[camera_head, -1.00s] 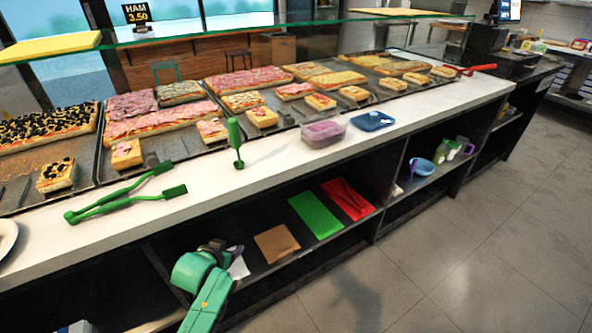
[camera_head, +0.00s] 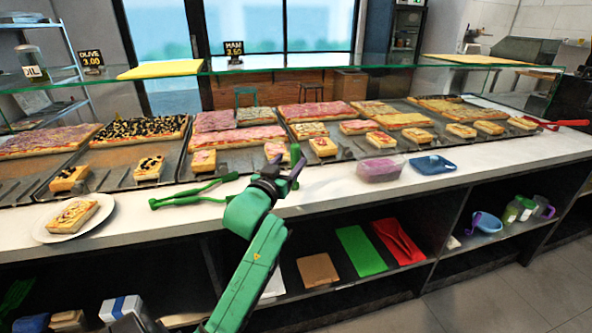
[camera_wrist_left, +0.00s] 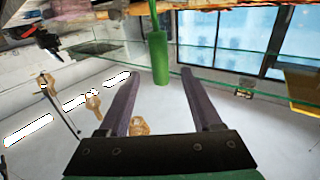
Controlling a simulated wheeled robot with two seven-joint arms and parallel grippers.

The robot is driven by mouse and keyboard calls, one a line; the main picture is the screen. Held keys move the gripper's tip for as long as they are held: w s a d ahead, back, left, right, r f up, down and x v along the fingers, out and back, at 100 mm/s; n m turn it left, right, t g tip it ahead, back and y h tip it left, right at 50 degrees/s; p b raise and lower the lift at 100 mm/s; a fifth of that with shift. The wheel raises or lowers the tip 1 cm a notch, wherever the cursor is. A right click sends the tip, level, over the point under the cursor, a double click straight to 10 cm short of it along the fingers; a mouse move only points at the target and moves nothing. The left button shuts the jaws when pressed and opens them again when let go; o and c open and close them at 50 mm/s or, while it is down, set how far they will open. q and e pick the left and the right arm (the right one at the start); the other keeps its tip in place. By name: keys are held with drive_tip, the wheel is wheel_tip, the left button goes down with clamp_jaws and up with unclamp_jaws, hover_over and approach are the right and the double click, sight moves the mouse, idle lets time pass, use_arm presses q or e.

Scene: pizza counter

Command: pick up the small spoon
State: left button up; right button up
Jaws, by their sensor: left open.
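A green utensil handle (camera_wrist_left: 158,48), which looks like the small spoon's, shows in the left wrist view. It comes down from the top, its end in line with the gap between the fingertips. I cannot tell how far beyond the fingertips it is. The gripper is open, with no visible contact on the handle; both dark fingers show apart in the wrist view. The spoon's bowl is not clearly seen. My right gripper is not in view.
Green tongs (camera_head: 193,192) lie left of my gripper on the white counter (camera_head: 330,196). A plate (camera_head: 55,236) with pizza is farther left. Pizza trays and a glass shelf (camera_head: 330,67) lie behind.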

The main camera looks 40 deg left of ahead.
sight(299, 151)
use_arm(q)
drive_tip(key=p+x, duration=0.1)
drive_tip(key=x, duration=0.7)
drive_tip(key=shift+w+f+p, duration=0.25)
drive_tip(key=shift+f+p, duration=0.05)
drive_tip(key=shift+p, duration=0.05)
drive_tip(key=shift+s+a, duration=0.1)
clamp_jaws()
